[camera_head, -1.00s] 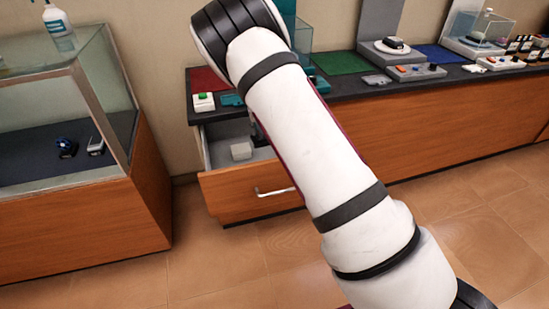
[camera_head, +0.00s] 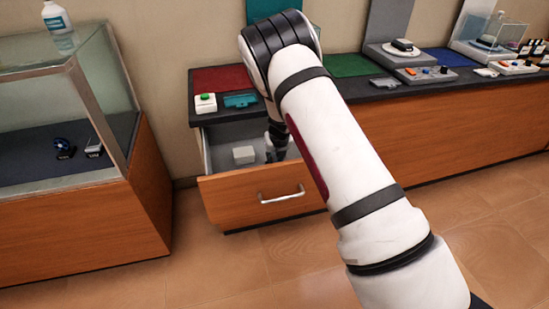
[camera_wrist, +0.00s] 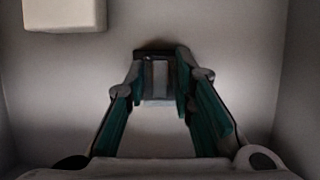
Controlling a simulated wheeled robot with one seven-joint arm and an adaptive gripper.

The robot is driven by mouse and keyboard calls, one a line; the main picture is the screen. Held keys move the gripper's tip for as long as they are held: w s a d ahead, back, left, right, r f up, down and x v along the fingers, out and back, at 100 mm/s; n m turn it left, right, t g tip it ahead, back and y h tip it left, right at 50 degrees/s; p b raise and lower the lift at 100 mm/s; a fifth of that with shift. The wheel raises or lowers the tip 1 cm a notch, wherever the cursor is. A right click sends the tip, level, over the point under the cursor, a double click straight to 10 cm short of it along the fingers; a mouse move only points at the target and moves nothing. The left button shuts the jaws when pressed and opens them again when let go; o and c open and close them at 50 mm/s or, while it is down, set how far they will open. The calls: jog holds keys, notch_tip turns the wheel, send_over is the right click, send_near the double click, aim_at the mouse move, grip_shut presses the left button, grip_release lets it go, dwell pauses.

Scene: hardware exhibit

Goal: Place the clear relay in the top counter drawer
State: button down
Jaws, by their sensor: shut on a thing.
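The top counter drawer (camera_head: 252,190) is pulled open at the left end of the counter. My gripper (camera_wrist: 158,88) reaches down inside the drawer, right of a white block, and is partly hidden by my arm in the head view. In the wrist view its two teal-sided fingers are closed on the clear relay (camera_wrist: 157,72), a small greyish block with a dark edge. The pale drawer floor lies close below it. I cannot tell whether the relay touches the floor. The relay cannot be made out in the head view.
A white block (camera_head: 243,154) lies in the drawer; it also shows in the wrist view (camera_wrist: 64,12). Drawer walls stand close on both sides. On the counter (camera_head: 384,94) above are a green-button box (camera_head: 205,103) and a teal piece (camera_head: 240,99). A glass display case (camera_head: 66,110) stands left.

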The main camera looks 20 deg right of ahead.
jog(key=shift+f, duration=0.15)
jog(key=c, duration=1.4)
grip_release()
jog(key=shift+o, duration=0.2)
jog(key=p+v, duration=0.3)
jog(key=v, duration=0.9)
